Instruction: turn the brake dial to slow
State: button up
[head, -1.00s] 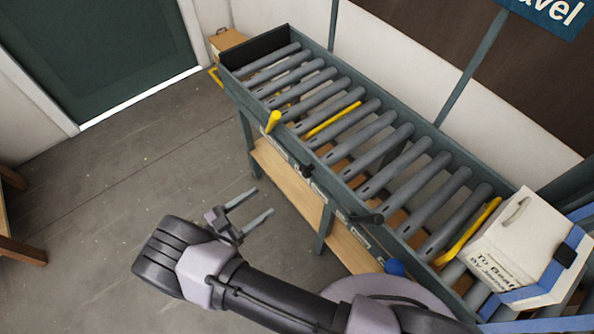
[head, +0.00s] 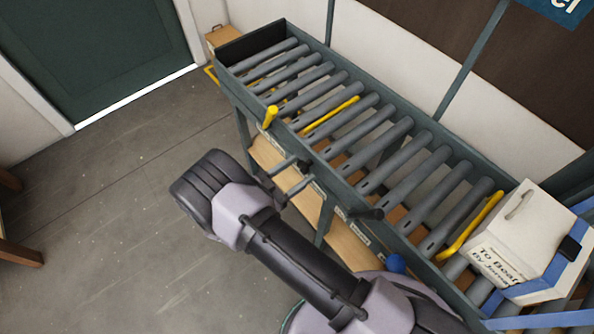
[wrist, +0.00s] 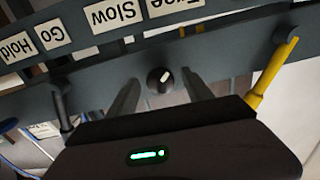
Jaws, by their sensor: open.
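The brake dial (wrist: 160,80) is a small round black knob with a white pointer mark, on the grey side rail of the roller conveyor (head: 440,268). In the wrist view the mark leans up and to the right. Upside-down labels above it read Slow (wrist: 115,13) and, partly cut off, what seems to be Free (wrist: 175,5). My gripper (head: 303,169) is open at the near side of the conveyor. In the wrist view its two fingers are on either side of the dial, apart from it. The head view does not show the dial clearly.
A yellow lever (head: 271,116) and a black lever (head: 367,214) stick out from the rail on either side of the dial. Go (wrist: 54,34) and Hold (wrist: 17,46) labels sit near the black one. A strapped white box (head: 520,235) stands on the rollers.

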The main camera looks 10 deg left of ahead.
grip_shut()
jog(key=shift+n, duration=0.3)
jog(key=n+b, duration=0.1)
jog(key=n, duration=0.2)
jog(key=shift+n, duration=0.3)
jog(key=n+b, duration=0.1)
jog(key=n, duration=0.3)
jog(key=shift+n, duration=0.3)
jog(key=n, duration=0.4)
jog(key=shift+n, duration=0.3)
jog(key=shift+r+n, duration=0.1)
jog(key=shift+n, duration=2.1)
